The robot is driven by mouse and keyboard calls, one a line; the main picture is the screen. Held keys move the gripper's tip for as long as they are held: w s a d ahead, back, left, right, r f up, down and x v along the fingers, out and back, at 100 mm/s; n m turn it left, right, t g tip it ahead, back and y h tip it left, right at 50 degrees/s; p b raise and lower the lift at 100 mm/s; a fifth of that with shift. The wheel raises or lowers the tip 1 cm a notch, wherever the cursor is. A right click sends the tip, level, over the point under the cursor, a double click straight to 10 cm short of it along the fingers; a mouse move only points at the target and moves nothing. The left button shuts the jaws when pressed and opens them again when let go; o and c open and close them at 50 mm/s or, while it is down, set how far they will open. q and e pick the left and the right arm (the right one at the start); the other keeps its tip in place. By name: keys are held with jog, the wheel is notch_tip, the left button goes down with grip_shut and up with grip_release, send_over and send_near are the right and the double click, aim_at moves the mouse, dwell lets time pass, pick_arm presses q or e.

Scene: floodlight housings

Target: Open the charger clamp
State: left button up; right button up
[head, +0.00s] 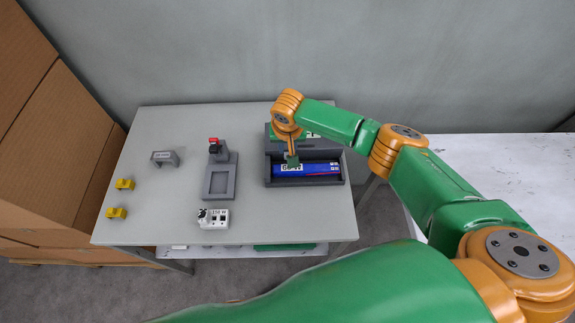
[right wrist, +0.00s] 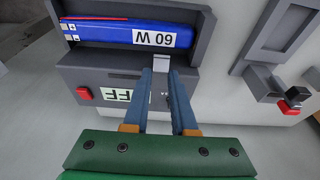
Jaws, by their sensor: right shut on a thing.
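The dark grey charger (head: 340,172) is a tray-like box at the right of the table, with a blue battery pack (head: 320,169) lying in it. In the right wrist view the pack (right wrist: 110,33) carries a 60 W label. The charger's front part (right wrist: 90,75) there has a red button and an upside-down OFF label. A pale metal tab (right wrist: 162,62) stands at its edge; it may be the clamp's lever. My right gripper (right wrist: 164,75) is shut at this tab, its fingers on either side. In the head view the right gripper (head: 291,160) covers part of the charger.
A grey fixture (head: 219,180) with a red knob (head: 213,140) stands left of the charger. Cardboard boxes (head: 50,130) flank the table (head: 160,120).

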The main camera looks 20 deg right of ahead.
jog(key=shift+w, duration=0.15)
jog(key=shift+w+d, duration=0.15)
jog(key=shift+w, duration=0.15)
jog(key=shift+w+b, duration=0.15)
jog(key=shift+b, duration=0.2)
jog(key=shift+w+d+r, duration=0.1)
jog(key=shift+w, duration=0.2)
jog(key=shift+d, duration=0.1)
grip_shut()
jog(key=shift+w+b, duration=0.45)
jog(key=shift+b, duration=0.15)
jog(key=shift+o, duration=2.4)
grip_release()
jog(key=shift+d, duration=0.1)
